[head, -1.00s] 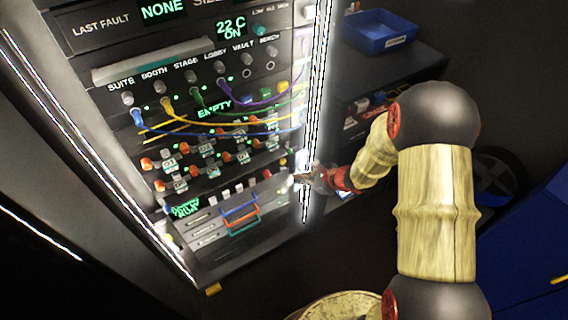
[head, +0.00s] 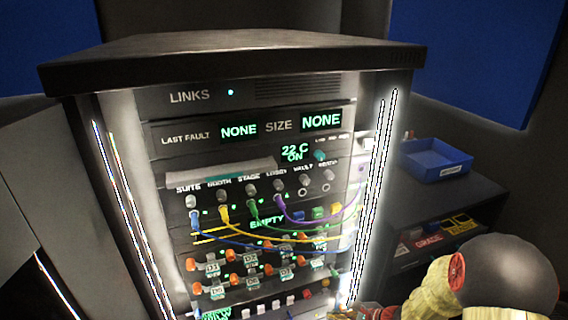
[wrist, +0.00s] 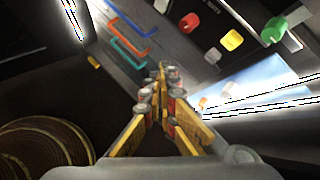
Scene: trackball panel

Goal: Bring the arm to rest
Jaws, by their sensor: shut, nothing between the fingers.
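My gripper (wrist: 160,80) is shut and empty in the wrist view, its yellow-sided fingers meeting at the tips. In the head view my gripper (head: 345,312) shows only partly at the bottom edge, near the lower right of the rack. My arm (head: 500,275) enters from the lower right corner and is mostly cut off. The rack panel (head: 315,92) stands upright with its screens lit. I cannot tell whether the fingertips touch it.
Blue, orange and teal handles (wrist: 128,48) and coloured buttons (wrist: 231,40) lie beyond the fingertips. Several cables (head: 290,232) hang across the rack's front. A blue bin (head: 435,160) sits on a dark side cabinet (head: 480,190). A round ribbed object (wrist: 40,150) shows lower left.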

